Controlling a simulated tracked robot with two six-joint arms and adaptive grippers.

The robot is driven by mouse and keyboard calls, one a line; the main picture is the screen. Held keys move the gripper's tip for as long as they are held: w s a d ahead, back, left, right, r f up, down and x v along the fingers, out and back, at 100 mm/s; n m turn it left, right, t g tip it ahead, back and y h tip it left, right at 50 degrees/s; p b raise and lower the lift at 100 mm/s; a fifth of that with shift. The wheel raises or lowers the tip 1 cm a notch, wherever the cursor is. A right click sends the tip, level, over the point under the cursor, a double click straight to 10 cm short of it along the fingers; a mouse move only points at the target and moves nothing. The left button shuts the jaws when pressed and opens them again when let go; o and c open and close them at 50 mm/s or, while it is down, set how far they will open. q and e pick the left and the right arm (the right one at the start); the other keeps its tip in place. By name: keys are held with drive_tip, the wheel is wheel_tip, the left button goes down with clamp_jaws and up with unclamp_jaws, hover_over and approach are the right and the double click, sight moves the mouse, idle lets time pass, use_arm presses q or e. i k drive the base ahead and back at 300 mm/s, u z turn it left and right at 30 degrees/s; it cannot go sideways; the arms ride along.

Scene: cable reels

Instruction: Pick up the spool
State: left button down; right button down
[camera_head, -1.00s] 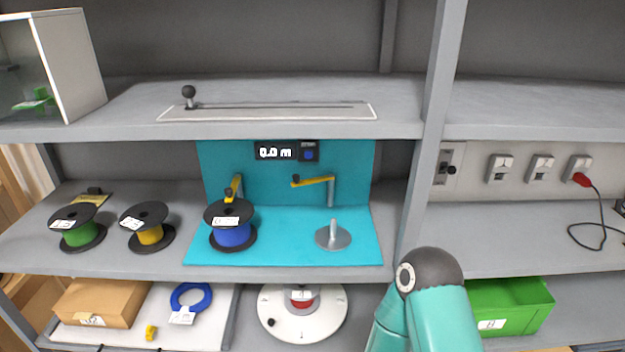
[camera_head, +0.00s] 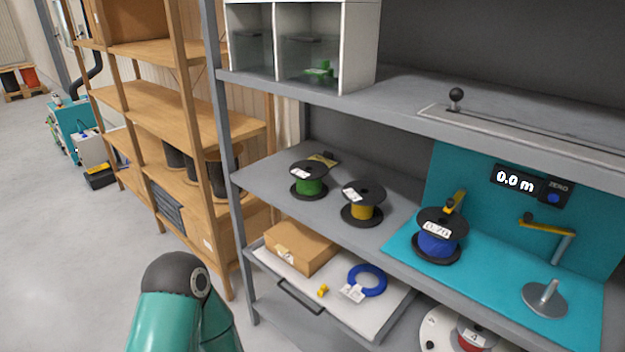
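Three spools with black flanges and white labels stand on the middle shelf in the head view. The green spool (camera_head: 309,186) is at the left, the yellow spool (camera_head: 362,212) is beside it, and the blue spool (camera_head: 437,243) stands on the teal mat (camera_head: 480,283) at the right. A teal and dark grey arm link of mine shows at the lower left, well in front of the shelf. Neither of my grippers is in view, so their state does not show.
A metal spindle (camera_head: 545,299) and a meter display (camera_head: 516,178) are right of the blue spool. Below are a cardboard box (camera_head: 299,247), a blue cable coil (camera_head: 369,279) and a white turntable (camera_head: 432,329). A shelf post (camera_head: 222,140) and wooden rack (camera_head: 178,103) stand left.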

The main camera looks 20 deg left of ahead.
sight(309, 186)
drive_tip(key=u, duration=0.05)
drive_tip(key=k, duration=1)
drive_tip(key=u, duration=1.5)
drive_tip(key=i, duration=1.85)
drive_tip(key=u, duration=0.5)
drive_tip(key=i, duration=0.45)
drive_tip(key=z, duration=2.3)
